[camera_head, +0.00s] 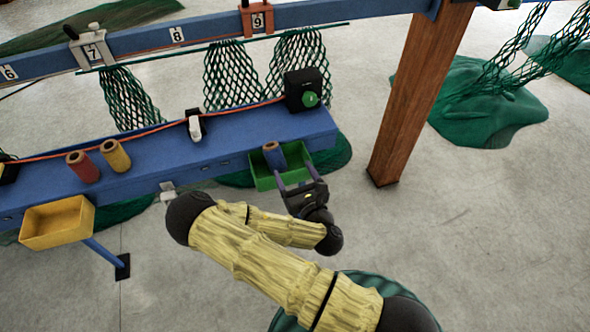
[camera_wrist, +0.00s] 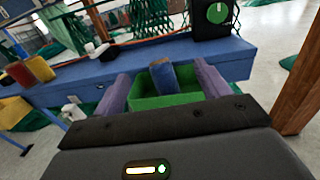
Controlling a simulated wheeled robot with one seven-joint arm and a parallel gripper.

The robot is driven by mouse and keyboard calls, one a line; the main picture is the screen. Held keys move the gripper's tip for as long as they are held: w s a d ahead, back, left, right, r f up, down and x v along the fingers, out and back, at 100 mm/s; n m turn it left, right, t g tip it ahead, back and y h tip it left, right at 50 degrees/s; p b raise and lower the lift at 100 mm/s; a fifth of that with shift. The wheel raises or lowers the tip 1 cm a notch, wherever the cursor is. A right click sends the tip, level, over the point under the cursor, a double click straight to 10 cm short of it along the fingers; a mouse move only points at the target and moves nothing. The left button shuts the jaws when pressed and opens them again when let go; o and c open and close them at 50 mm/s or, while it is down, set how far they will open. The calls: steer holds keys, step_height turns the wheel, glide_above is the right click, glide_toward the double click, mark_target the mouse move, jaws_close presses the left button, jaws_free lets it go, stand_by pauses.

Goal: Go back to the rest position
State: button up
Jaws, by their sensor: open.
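My gripper (camera_head: 292,167) is open, with its two purple fingers pointing at the green bin (camera_head: 262,180) on the front of the blue bench. A blue spool with a brown end (camera_head: 274,156) stands tilted in that bin. In the wrist view my gripper (camera_wrist: 161,80) frames the spool (camera_wrist: 163,78) between its fingers, with the green bin (camera_wrist: 180,100) around it. The fingers do not appear to touch the spool; the exact gap is hard to tell. My arm stretches out in front of me, away from a rest pose as far as I can see.
The blue bench (camera_head: 230,140) carries a red spool (camera_head: 83,167), a yellow spool (camera_head: 116,155) and a black box with a green knob (camera_head: 306,90). A yellow bin (camera_head: 57,222) hangs at left. A brown post (camera_head: 420,90) stands at right. Floor at lower right is clear.

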stand_by(0.8)
steer(key=d+f+m+g+h, duration=0.2)
steer(key=d+m+g+h, duration=0.8)
steer(key=m, duration=1.3)
steer(key=s+d+r+m+g+y, duration=0.3)
steer(key=s+r+m+g, duration=0.1)
steer(key=s+r+m, duration=1)
steer(key=m, duration=0.3)
steer(key=shift+r+y, duration=0.4)
steer(key=shift+d, duration=0.1)
